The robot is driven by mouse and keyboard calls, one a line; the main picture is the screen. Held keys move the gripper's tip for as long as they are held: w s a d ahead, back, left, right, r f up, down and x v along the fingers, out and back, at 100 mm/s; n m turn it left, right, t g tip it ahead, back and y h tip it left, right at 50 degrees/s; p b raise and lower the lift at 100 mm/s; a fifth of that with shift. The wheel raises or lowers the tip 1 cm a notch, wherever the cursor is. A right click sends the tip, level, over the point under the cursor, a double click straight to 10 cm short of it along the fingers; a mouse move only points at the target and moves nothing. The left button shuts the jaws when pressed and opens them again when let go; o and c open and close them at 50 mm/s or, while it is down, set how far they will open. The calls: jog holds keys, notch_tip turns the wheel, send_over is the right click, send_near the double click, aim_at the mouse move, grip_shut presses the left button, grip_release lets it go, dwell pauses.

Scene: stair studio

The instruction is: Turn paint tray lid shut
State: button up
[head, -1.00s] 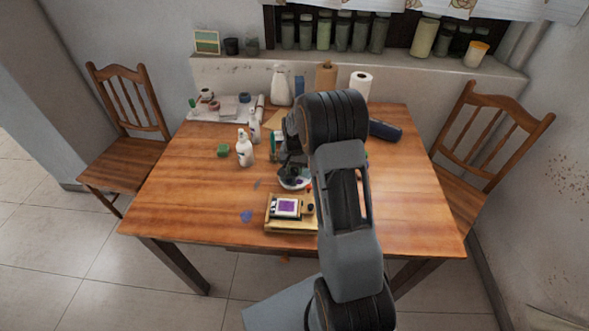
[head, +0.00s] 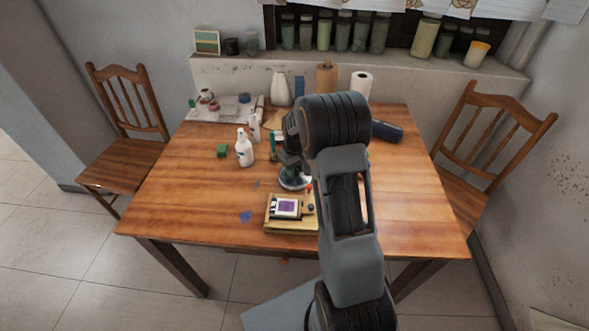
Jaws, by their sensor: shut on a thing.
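The paint tray (head: 300,187), a small round pale dish, stands on the wooden table near its middle, just behind the yellowish box. A dark teal disc that looks like its lid (head: 290,181) shows over it, low and close to the dish. My gripper (head: 292,170) points down right at the lid and is shut on it. The fingertips are small and dark, so the exact grip point is hard to make out. My arm hides the right side of the tray and the table behind it.
The yellowish box with a purple pad (head: 287,207) sits in front of the tray. A dark cylinder (head: 386,131) lies at the right. The table's left front is mostly clear.

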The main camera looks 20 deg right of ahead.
jog(key=shift+w+n, duration=0.1)
jog(key=shift+n, duration=0.5)
jog(key=o, duration=0.9)
jog(key=shift+r, duration=0.1)
notch_tip(320, 180, up, 14)
jog(key=shift+f, duration=0.15)
dwell(0.6)
